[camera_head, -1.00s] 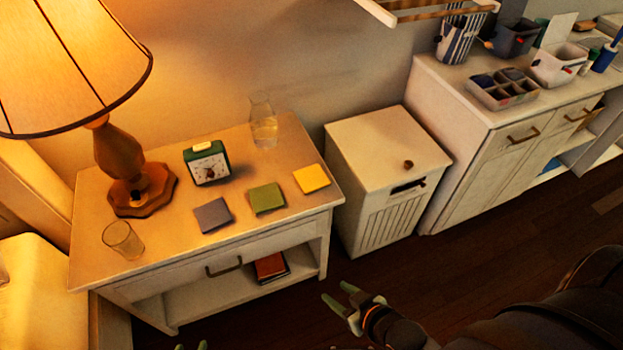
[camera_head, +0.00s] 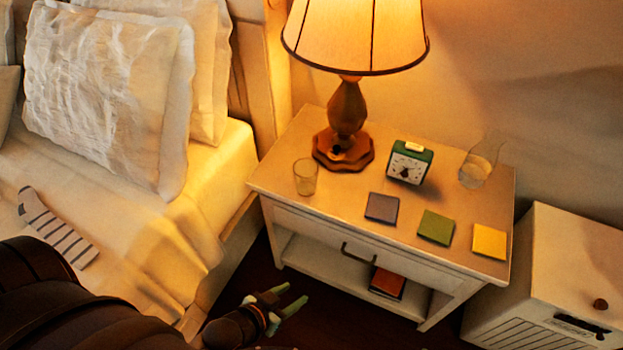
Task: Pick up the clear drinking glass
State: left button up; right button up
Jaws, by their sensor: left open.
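The clear drinking glass (camera_head: 305,177) stands upright near the left front corner of the nightstand (camera_head: 335,205), left of the lamp base. A clear carafe (camera_head: 478,166) stands at the back right of the same top. My left gripper (camera_head: 290,303) is open and empty, low in front of the nightstand and below the glass, well apart from it. Its greenish fingertips point to the right. My right gripper is out of view.
A lit lamp (camera_head: 347,110), a green alarm clock (camera_head: 409,163) and purple (camera_head: 382,208), green (camera_head: 436,227) and yellow (camera_head: 489,241) coasters share the top. The bed (camera_head: 215,190) adjoins on the left, with a striped sock (camera_head: 58,228). A white cabinet (camera_head: 575,265) stands right.

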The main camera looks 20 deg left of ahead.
aim_at(306, 170)
jog(key=u, duration=0.85)
